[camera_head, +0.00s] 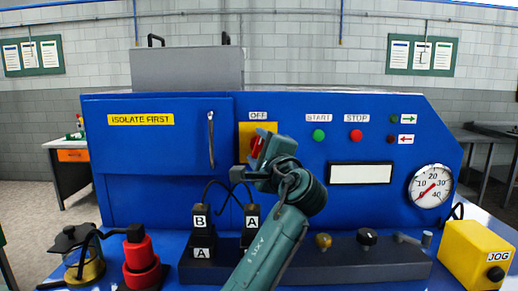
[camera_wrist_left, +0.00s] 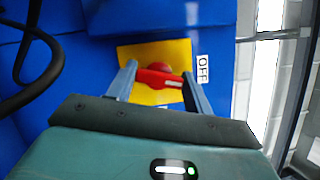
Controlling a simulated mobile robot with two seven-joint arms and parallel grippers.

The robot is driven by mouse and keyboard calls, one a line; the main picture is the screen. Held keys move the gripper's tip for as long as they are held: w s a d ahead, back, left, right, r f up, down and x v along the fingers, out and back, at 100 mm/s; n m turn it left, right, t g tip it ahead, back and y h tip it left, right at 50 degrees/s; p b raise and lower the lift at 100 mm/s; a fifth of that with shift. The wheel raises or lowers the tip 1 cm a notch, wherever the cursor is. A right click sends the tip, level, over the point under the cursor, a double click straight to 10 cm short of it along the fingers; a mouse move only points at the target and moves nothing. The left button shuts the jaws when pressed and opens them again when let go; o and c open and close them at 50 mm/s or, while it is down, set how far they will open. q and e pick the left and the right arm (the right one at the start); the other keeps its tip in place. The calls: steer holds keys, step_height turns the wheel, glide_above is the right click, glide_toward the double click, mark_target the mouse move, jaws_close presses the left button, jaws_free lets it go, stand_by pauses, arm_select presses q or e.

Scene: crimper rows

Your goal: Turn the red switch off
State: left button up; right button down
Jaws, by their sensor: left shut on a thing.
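The red switch (camera_wrist_left: 160,77) is a rotary handle with a white mark, on a yellow plate (camera_wrist_left: 133,53). In the left wrist view the handle lies roughly crosswise between my left fingers, its white-marked end towards the side of the OFF label (camera_wrist_left: 203,69). In the head view the switch (camera_head: 256,146) is partly hidden by my left gripper (camera_head: 262,153), below the OFF label (camera_head: 258,115). My left gripper is shut on the handle, one finger at each end. My right gripper is out of view.
The blue cabinet (camera_head: 160,160) has a vertical door handle (camera_head: 211,140) left of the switch. Green (camera_head: 319,135) and red (camera_head: 356,135) buttons are to the right. Black A and B blocks (camera_head: 201,222) with a cable stand below. A yellow JOG box (camera_head: 477,255) stands at lower right.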

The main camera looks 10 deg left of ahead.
arm_select(q)
steer(key=n+g, duration=0.1)
steer(key=n, duration=0.2)
steer(key=shift+p, duration=0.35)
steer(key=shift+h, duration=0.3)
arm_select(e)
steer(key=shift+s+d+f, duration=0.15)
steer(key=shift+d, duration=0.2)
arm_select(q)
steer(key=shift+n, duration=0.4)
steer(key=o, duration=1)
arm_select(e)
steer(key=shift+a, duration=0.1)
